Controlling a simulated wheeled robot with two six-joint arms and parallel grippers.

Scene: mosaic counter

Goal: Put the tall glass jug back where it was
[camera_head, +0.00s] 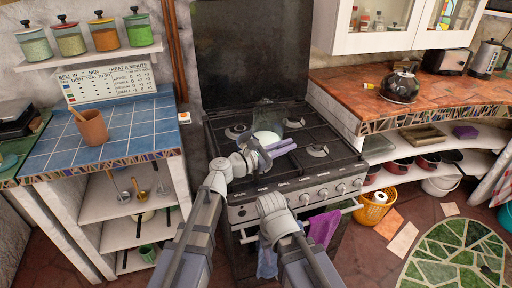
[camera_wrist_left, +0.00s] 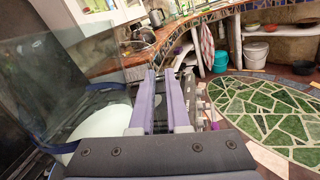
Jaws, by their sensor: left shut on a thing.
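The tall glass jug (camera_head: 268,112) is clear and stands out faintly above the stove top in the head view. It fills the left of the left wrist view (camera_wrist_left: 95,62), close beside the fingers. A pale round shape (camera_head: 266,138) shows low at the jug; I cannot tell whether it is inside or behind the glass. My left gripper (camera_head: 294,147) has purple fingers, which lie nearly parallel with a narrow gap in the left wrist view (camera_wrist_left: 160,78). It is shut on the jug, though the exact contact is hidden. My right gripper is not in view; only its arm shows.
The black stove (camera_head: 318,151) lies under the jug. A blue tiled counter (camera_head: 130,128) with a clay pot (camera_head: 91,127) is at the left. An orange tiled counter (camera_head: 450,102) with a dark kettle (camera_head: 400,87) is at the right. Several jars stand on the upper left shelf.

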